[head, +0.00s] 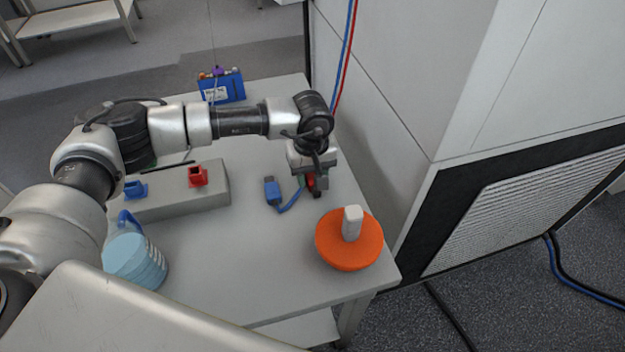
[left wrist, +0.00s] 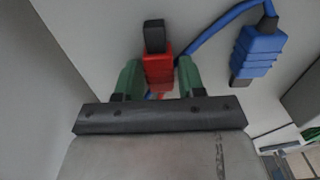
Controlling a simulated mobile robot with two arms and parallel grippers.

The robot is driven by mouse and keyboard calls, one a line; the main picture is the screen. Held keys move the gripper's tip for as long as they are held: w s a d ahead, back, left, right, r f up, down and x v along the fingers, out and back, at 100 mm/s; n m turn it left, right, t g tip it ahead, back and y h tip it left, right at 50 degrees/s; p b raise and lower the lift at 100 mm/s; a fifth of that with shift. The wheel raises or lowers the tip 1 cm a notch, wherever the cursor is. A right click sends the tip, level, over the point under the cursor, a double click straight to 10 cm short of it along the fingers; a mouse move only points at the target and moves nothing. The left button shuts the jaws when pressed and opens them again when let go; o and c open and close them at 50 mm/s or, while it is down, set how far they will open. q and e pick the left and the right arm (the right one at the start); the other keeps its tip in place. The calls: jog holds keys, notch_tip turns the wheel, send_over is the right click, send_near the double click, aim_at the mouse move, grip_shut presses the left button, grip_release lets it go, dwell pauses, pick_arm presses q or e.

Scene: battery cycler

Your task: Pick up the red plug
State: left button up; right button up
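The red plug (left wrist: 158,70), with a black end, lies between the two green fingers of my left gripper (left wrist: 158,78) in the left wrist view. Narrow gaps seem to show between fingers and plug, so the gripper looks open around it. In the head view the left gripper (head: 314,188) points down over the right side of the table, and a bit of the red plug (head: 310,182) shows at its fingers. The rest of the plug is hidden there. My right gripper is not in view.
A blue plug (head: 271,190) with a blue cable lies left of the gripper. A grey box (head: 160,202) with blue and red sockets stands left. A tall white cabinet (head: 400,70) borders the table's right.

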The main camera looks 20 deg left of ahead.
aim_at(312, 174)
pick_arm(q)
jog(key=c, duration=0.6)
jog(key=shift+r, duration=0.15)
jog(key=shift+r, duration=0.6)
notch_tip(312, 174, up, 3)
jog(key=shift+f+b, duration=0.1)
jog(key=shift+b, duration=0.35)
jog(key=s+r, duration=0.2)
jog(key=s, duration=0.2)
jog(key=s+a+r, duration=0.1)
jog(key=s+r, duration=0.1)
jog(key=s, duration=0.1)
jog(key=s+r+b, duration=0.1)
jog(key=s+r, duration=0.1)
jog(key=s, duration=0.2)
jog(key=shift+s+a+r, duration=0.3)
jog(key=shift+r, duration=0.05)
